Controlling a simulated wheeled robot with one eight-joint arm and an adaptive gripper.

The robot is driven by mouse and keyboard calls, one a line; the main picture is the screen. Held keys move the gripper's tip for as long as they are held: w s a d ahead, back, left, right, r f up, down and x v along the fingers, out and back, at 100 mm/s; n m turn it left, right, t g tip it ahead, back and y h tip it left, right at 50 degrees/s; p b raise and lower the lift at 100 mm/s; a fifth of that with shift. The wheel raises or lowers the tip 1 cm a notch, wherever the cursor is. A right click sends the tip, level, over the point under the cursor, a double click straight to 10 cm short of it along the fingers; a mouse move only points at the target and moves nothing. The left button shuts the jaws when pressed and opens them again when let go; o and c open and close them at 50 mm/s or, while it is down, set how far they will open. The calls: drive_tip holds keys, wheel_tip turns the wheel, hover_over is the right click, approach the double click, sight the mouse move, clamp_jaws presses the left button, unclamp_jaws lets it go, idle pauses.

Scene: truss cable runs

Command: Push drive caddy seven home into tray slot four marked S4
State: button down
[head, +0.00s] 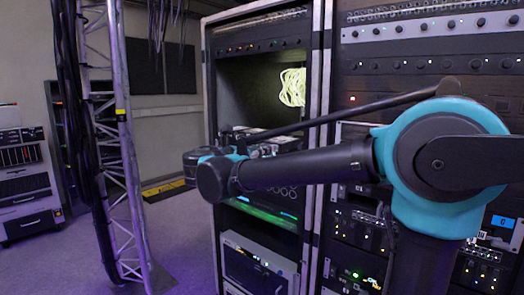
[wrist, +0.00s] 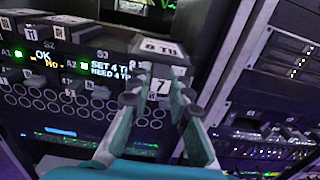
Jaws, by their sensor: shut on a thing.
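Caddy seven (wrist: 163,53) is dark, with a white "8 TB" label on top and a "7" on its front. In the wrist view, my gripper (wrist: 163,84) is shut on its front end, one finger on each side. The caddy sticks out to the right of the S3 marking on the tray (wrist: 75,38). The S4 marking is not readable, and how deep the caddy sits is hidden. In the head view my own arm covers the gripper and most of the tray front.
Other caddies (wrist: 25,22) sit to the left, above a display (wrist: 108,69) reading "SET 4 TB" and "NEED 4 TB". A rack upright (wrist: 228,62) stands close on the right. A yellow-green cable bundle (head: 292,87) hangs inside the rack. A truss (head: 112,130) stands left; floor between is clear.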

drive_tip(key=shift+w+d, duration=0.15)
drive_tip(key=shift+w, duration=0.05)
drive_tip(key=shift+w+d, duration=0.2)
drive_tip(key=shift+w, duration=0.1)
drive_tip(key=shift+w+d, duration=0.35)
drive_tip(key=shift+w, duration=0.1)
idle(0.4)
drive_tip(key=shift+x, duration=2.85)
drive_tip(key=shift+w+d, duration=0.4)
drive_tip(key=shift+w, duration=0.2)
drive_tip(key=c, duration=1.3)
unclamp_jaws()
